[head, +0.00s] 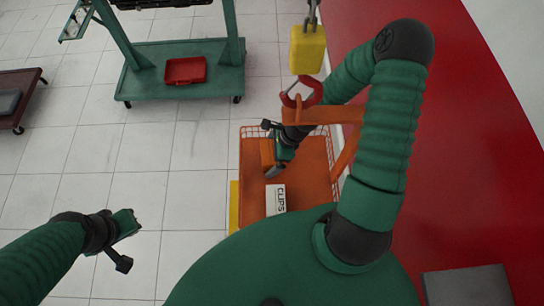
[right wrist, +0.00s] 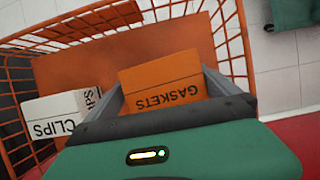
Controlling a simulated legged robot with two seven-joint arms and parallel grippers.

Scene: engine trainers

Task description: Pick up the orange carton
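The orange carton, marked GASKETS (right wrist: 163,82), stands in the orange basket cart. In the head view the carton (head: 267,152) is partly hidden beside my right gripper (head: 276,170). In the right wrist view the fingers of my right gripper (right wrist: 163,95) are spread wide, one on each side of the carton. They are close to its sides; I cannot make out firm contact. My left gripper (head: 132,222) is away to the left, above the floor and far from the carton; its finger opening is not clear.
A white CLIPS carton (head: 276,199) lies in the cart (head: 312,180) near the orange one. The cart has wire side walls (right wrist: 235,45). A yellow hoist block (head: 307,48) with a red hook hangs above it. A green stand with a red tray (head: 185,71) is farther back.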

